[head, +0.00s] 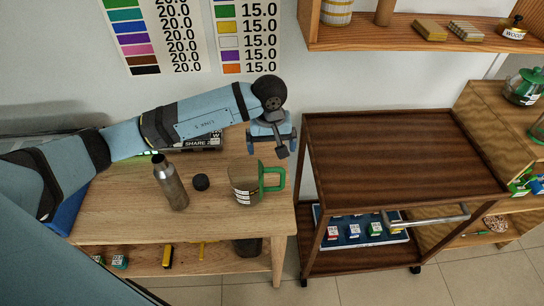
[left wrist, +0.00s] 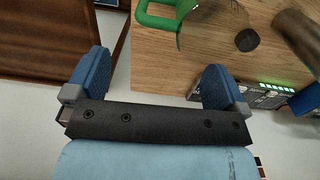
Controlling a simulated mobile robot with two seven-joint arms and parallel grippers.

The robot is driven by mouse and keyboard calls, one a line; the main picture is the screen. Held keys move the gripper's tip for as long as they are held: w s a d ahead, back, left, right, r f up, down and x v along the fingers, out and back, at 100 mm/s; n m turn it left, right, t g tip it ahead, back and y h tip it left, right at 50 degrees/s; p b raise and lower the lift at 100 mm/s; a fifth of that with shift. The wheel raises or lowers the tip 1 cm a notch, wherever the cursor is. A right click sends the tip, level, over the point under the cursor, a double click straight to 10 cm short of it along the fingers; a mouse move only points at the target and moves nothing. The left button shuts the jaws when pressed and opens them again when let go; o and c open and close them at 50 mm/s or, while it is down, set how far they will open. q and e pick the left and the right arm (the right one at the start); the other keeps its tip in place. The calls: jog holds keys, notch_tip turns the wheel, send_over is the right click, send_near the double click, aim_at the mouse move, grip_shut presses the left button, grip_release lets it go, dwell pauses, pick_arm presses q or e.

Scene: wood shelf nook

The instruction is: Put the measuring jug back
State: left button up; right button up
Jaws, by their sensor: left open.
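The measuring jug (head: 244,186) is clear with a green handle and stands upright near the right end of the light wood table (head: 125,205). Its handle points right in the head view. In the left wrist view the jug (left wrist: 203,28) shows at the top, with its green handle (left wrist: 152,18) to the left, partly cut off by the frame edge. My left gripper (head: 282,141) is open and empty, above the table's back right corner, behind the jug and apart from it. In the left wrist view nothing is between its two blue fingers (left wrist: 155,82). My right gripper is not in view.
A metal bottle (head: 170,183) and a black lid (head: 201,182) stand left of the jug. A dark wood cart (head: 400,150) with a bare top is to the right. A wall shelf (head: 380,32) holds small boxes; another shelf unit (head: 500,125) holds a green-lidded glass pot (head: 523,88).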

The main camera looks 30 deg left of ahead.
pick_arm(q)
jog(key=s+d+r+n+t+h, duration=0.1)
jog(key=s+d+n+h, duration=0.5)
jog(key=d+n+h, duration=0.35)
jog(key=s+d+r+n+h, duration=0.2)
jog(key=s+d+n+h, duration=0.3)
jog(key=d+n+h, duration=0.4)
jog(key=a+f+n+t+y, duration=0.35)
jog(key=n+t, duration=0.45)
jog(key=n, duration=0.5)
jog(key=a+f+n+t+y, duration=0.2)
jog(key=n+t+y, duration=0.2)
jog(key=n+t, duration=0.55)
jog(key=s+a+f+n+g+y, duration=0.3)
jog(key=f+n, duration=0.5)
jog(key=n, duration=0.3)
jog(key=s+a+f+n+g+y, duration=0.4)
jog(key=s+f+n, duration=0.4)
jog(key=n, duration=0.2)
jog(key=shift+a+n+g+y, duration=0.25)
jog(key=shift+n+g+y, duration=0.15)
jog(key=shift+y, duration=0.1)
